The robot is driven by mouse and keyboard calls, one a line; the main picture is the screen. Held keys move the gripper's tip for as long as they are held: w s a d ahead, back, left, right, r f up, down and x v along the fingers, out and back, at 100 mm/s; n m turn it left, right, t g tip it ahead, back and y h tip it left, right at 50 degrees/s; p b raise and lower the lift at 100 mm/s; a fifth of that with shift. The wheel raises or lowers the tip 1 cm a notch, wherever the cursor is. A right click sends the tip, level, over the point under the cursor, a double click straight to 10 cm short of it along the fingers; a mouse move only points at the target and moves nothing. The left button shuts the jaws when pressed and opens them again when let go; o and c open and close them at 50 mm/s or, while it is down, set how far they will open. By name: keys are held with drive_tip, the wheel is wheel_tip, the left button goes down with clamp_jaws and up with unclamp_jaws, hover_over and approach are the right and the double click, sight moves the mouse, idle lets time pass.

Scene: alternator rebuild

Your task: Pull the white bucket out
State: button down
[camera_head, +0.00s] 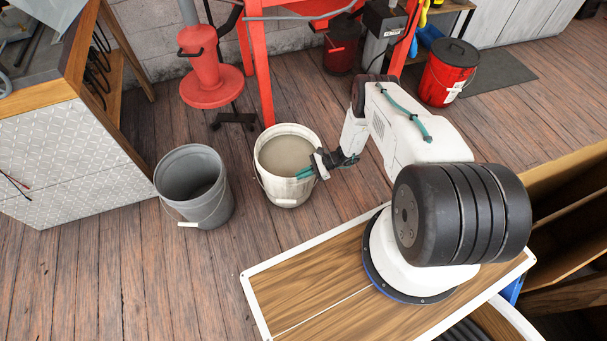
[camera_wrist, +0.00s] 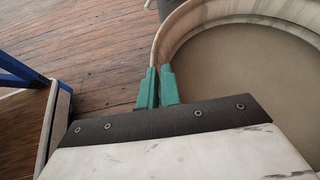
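The white bucket (camera_head: 284,187) stands upright on the wooden floor, filled with a grey-beige substance. Its wire handle hangs down at the front. My gripper (camera_head: 304,172) is at the bucket's near right rim. In the wrist view, the teal fingers of my gripper (camera_wrist: 158,88) are close together, one on each side of the white bucket's rim (camera_wrist: 166,40). They look shut on the rim. The fingers hide that short piece of the rim.
A grey bucket (camera_head: 196,187) stands close on the left. A red stand (camera_head: 211,84) and a red frame (camera_head: 261,70) are behind. A metal-fronted bench (camera_head: 70,160) is at the left. A red bucket (camera_head: 448,73) stands at the back right. Floor in front is clear.

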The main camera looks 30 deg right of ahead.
drive_tip(key=shift+s+a, duration=0.1)
drive_tip(key=shift+s, duration=0.1)
drive_tip(key=shift+s+d, duration=0.5)
drive_tip(key=shift+s, duration=0.2)
drive_tip(key=c, duration=1.5)
unclamp_jaws()
drive_tip(key=shift+c, duration=0.2)
drive_tip(key=shift+d, duration=0.1)
drive_tip(key=v, duration=0.7)
drive_tip(key=shift+d+r, duration=0.15)
drive_tip(key=shift+d, duration=0.15)
